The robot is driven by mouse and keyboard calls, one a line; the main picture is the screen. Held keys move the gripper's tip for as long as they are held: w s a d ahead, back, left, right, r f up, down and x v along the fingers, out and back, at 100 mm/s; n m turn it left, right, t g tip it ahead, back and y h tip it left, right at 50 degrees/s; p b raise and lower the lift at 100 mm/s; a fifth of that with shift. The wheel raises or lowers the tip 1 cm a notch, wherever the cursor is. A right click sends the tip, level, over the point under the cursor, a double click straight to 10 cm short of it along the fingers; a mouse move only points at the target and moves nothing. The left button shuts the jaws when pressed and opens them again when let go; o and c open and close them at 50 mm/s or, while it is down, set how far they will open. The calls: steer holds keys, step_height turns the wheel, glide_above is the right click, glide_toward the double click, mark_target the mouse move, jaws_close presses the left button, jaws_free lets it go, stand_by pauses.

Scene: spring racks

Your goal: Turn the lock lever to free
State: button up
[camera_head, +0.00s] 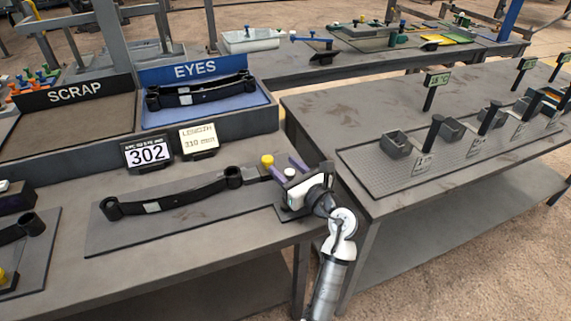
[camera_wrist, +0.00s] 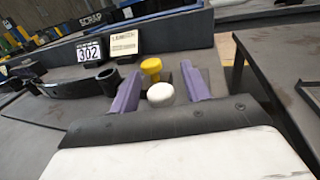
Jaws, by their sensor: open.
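My gripper (camera_head: 280,165) is at the right end of the near bench, open, with its two purple fingers spread apart. A round white knob (camera_head: 289,172) shows between the fingers; it is also there in the wrist view (camera_wrist: 161,94). A yellow knob (camera_head: 267,160) stands just beyond it, near the fingertips in the wrist view (camera_wrist: 151,68). I cannot tell which knob belongs to the lock lever; its arm and any lock markings are hidden or too small. Whether the fingers touch either knob is unclear. A dark leaf spring (camera_head: 175,198) lies on the grey plate to the left.
The number 302 display (camera_head: 148,152) and the length display (camera_head: 198,138) stand behind the spring. SCRAP (camera_head: 70,112) and blue EYES (camera_head: 205,114) trays are behind them. A second bench (camera_head: 330,110) with small bins is across a gap to the right.

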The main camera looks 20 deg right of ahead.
steer(key=shift+w+a, duration=0.1)
steer(key=shift+w, duration=0.2)
jaws_close()
